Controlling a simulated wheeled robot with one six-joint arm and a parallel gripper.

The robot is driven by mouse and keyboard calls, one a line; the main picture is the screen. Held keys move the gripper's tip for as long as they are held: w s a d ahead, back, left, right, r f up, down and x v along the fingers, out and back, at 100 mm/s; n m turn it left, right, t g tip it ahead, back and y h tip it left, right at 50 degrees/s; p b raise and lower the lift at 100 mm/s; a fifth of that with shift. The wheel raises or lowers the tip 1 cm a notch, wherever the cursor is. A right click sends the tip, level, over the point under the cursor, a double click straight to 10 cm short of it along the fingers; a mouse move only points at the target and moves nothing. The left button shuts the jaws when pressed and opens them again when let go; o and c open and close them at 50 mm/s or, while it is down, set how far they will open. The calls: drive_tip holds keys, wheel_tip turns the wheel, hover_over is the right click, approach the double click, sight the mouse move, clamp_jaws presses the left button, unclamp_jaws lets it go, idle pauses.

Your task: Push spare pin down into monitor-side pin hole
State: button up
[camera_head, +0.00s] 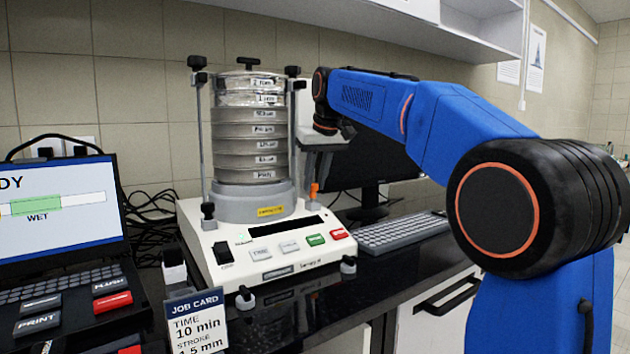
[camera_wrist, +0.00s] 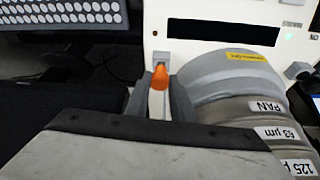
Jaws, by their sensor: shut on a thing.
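The orange spare pin (camera_head: 314,190) stands roughly upright above a small grey block (camera_head: 314,207) at the right, monitor-side edge of the sieve shaker (camera_head: 300,255). My gripper (camera_head: 315,182) points down over this spot and is shut on the pin. In the wrist view the orange pin (camera_wrist: 158,78) shows between the two grey fingertips (camera_wrist: 158,95), close beside the shaker's round grey base. A grey block (camera_wrist: 160,58) is just beyond it. The pin hole is hidden, so I cannot tell how deep the pin sits.
The sieve stack (camera_head: 250,125) stands close to the left of my gripper, between black-topped clamp rods. The monitor (camera_head: 375,160) and keyboard (camera_head: 400,232) are to the right. A laptop-like panel (camera_head: 60,215) and a job card (camera_head: 197,322) are at left front.

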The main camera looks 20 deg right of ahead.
drive_tip(key=shift+f, duration=0.55)
idle(0.9)
drive_tip(key=o, duration=1)
drive_tip(key=shift+c, duration=0.2)
drive_tip(key=shift+r, duration=4.55)
